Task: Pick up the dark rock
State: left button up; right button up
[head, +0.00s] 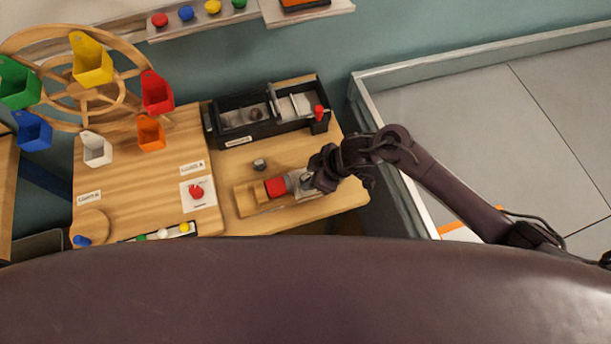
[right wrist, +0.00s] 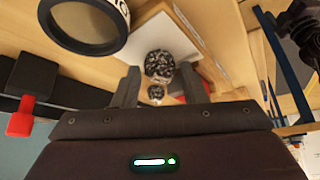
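My right gripper (right wrist: 159,72) is open, its two fingers apart on either side of a dark speckled rock (right wrist: 159,64) in the right wrist view. A gap shows between the rock and each finger. A smaller dark speckled lump (right wrist: 156,92) shows nearer the palm. In the head view my right gripper (head: 308,181) is low over the wooden board at the right of the table, beside a red block (head: 275,187) and a grey piece (head: 292,182). The rock between the fingers cannot be made out there. My left gripper is not in view.
A black divided tray (head: 232,112) with a red knob (head: 319,112) stands behind the gripper; a brownish lump lies in it. A small dark grey object (head: 260,164) stands on the table.

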jog(key=shift+w+a+f, duration=0.1)
jog(key=shift+a+f, duration=0.25)
jog(key=shift+f, duration=0.2)
jog(key=c, duration=0.8)
